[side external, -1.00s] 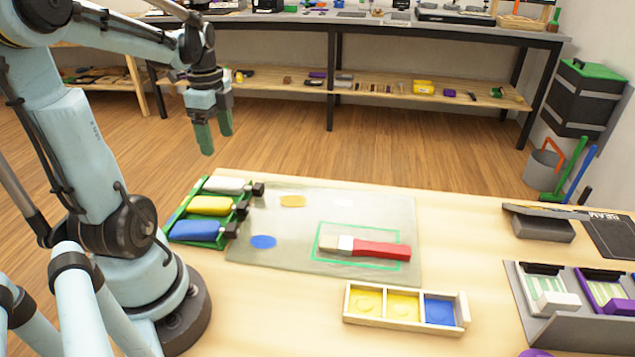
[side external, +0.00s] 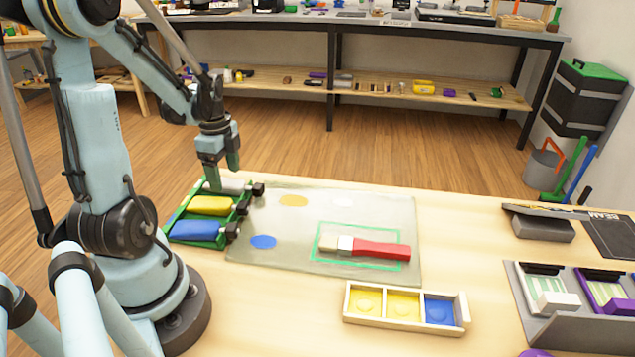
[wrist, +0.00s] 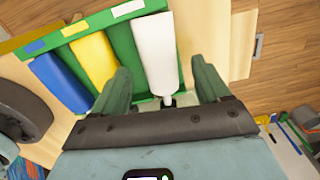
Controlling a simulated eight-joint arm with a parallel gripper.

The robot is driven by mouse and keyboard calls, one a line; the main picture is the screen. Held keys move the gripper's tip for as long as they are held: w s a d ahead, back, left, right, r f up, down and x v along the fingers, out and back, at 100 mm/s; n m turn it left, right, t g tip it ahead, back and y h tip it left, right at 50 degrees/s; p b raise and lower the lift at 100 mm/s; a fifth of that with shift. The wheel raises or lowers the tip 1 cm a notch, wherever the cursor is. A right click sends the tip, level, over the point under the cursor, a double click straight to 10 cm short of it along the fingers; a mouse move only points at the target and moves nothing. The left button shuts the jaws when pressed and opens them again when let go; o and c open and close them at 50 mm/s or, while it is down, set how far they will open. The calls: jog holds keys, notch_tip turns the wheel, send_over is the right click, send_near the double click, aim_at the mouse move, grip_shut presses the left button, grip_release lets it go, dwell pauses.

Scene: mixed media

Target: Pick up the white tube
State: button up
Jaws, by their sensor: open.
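The white tube (side external: 228,186) lies in the far slot of a green rack (side external: 170,223), partly hidden by my gripper in the side view. In the wrist view the white tube (wrist: 156,54) lies between my two green fingers, with gaps on both sides. My gripper (side external: 222,176) is open and low over the tube, pointing down; it also shows in the wrist view (wrist: 162,85). A yellow tube (side external: 211,205) and a blue tube (side external: 196,229) lie in the slots beside it, all with black caps.
A grey mat (side external: 290,222) with paint spots and a red-handled brush (side external: 375,248) lies right of the rack. A wooden tray (side external: 404,322) with yellow and blue squares is in front. The table left of that tray is clear.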

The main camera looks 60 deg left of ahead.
jog(key=shift+f, duration=1.15)
jog(key=c, duration=0.8)
jog(key=shift+o, duration=0.2)
